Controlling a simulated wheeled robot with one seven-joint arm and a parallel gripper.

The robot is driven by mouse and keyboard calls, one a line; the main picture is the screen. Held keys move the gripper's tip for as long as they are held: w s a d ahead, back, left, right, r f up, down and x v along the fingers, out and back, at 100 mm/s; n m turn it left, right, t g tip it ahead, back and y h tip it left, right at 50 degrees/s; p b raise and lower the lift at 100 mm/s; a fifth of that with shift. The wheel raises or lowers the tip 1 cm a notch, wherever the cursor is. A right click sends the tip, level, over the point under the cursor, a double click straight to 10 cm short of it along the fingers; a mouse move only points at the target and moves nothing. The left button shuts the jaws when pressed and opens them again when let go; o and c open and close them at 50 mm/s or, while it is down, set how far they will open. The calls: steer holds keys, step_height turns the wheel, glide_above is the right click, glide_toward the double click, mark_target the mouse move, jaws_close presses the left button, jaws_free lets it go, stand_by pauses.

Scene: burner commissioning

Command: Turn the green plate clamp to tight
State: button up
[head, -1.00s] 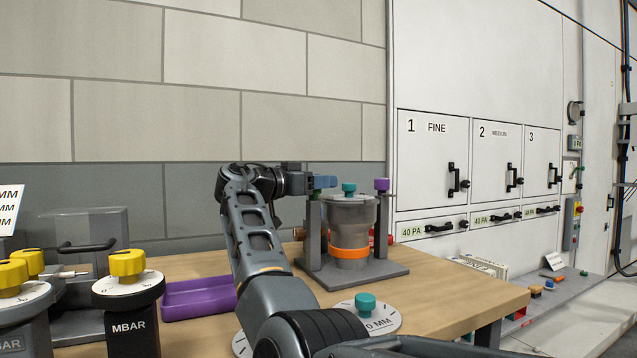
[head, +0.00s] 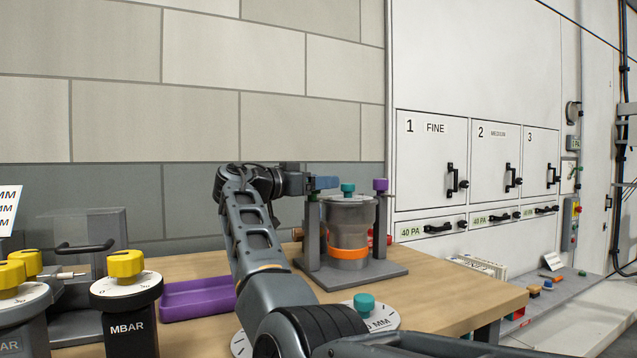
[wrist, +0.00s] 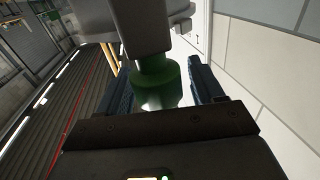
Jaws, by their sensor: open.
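The green plate clamp (wrist: 158,78) is a round knob that shows in the wrist view, standing out from a grey post (wrist: 142,25). My gripper (wrist: 161,88) is open, with one blue finger on each side of the knob. A narrow gap seems to show on each side; I cannot tell if either finger touches. The knob's setting cannot be read.
A grey vessel (head: 349,220) with an orange band stands between the posts, a teal knob (head: 347,188) above it. A purple knob (head: 380,185) tops the right post. Yellow dials (head: 125,264), a purple tray (head: 197,299) and a teal-knobbed dial (head: 364,304) are nearer.

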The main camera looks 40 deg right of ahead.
steer(key=a, duration=0.7)
steer(key=shift+w+a+p, duration=0.3)
steer(key=shift+a+p, duration=0.05)
